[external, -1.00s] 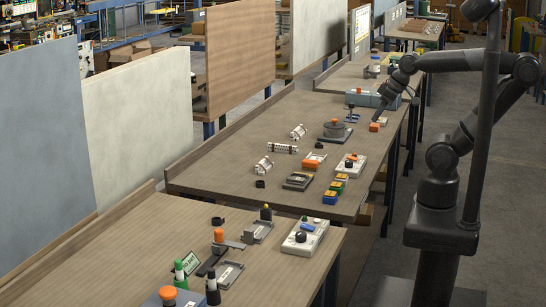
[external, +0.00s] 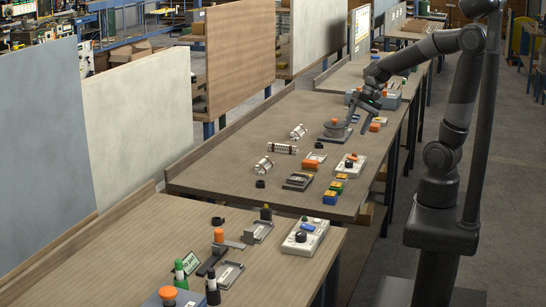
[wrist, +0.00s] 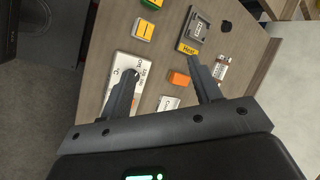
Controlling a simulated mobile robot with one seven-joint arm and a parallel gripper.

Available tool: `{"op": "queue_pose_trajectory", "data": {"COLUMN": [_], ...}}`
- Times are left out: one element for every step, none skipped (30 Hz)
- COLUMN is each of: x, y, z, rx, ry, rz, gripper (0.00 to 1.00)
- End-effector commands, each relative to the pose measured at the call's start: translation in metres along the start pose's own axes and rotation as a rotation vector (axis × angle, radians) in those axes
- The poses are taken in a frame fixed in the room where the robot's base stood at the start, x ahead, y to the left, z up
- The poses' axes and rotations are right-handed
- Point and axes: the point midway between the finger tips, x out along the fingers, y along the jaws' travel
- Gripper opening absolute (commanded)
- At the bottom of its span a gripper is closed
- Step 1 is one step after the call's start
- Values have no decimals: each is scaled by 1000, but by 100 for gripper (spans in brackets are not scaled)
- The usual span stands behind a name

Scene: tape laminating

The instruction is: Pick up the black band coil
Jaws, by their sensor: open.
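A small black ring, which looks like the black band coil (external: 260,183), lies flat on the middle table, left of a grey box. It appears to show in the wrist view as a small dark round thing (wrist: 224,56) beyond and right of my right finger. My gripper (external: 356,118) is over the far part of the same table, near a round grey device. In the wrist view my gripper (wrist: 160,88) is open, with nothing between its fingers. The coil is well apart from both fingers.
The grey box with a yellow label (wrist: 195,35) stands beside the coil. A white panel box with a black knob (external: 351,164), yellow and blue blocks (external: 333,193) and a round grey device (external: 335,132) also stand on the table. Another black ring (external: 218,221) lies on the near table.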

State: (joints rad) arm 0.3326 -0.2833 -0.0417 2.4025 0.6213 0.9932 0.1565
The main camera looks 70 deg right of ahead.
Motion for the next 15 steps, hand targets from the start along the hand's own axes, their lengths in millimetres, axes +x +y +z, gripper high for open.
{"op": "queue_pose_trajectory", "data": {"x": [5,7,10,12,14,17,18,20,22,23,24,26,27,28,28], "y": [2,1,2,2,3,4,6,8,11,14,18,23,28,33,41], "z": [-14,-22,-32,-41,-49,-61,-71,-80,-93,-104,-114,-128,-139,-150,-165], "rx": [100,157,235,294,351,428,487,544,620,678,735,810,869,925,1000], "ry": [-24,-38,-56,-69,-80,-94,-104,-115,-128,-137,-144,-154,-161,-168,-175], "rz": [-32,-55,-87,-111,-136,-170,-196,-222,-258,-286,-314,-352,-382,-412,-453], "gripper": [58,58,58,58,58,58,58,58,58,58,58,58,58,58,58]}}
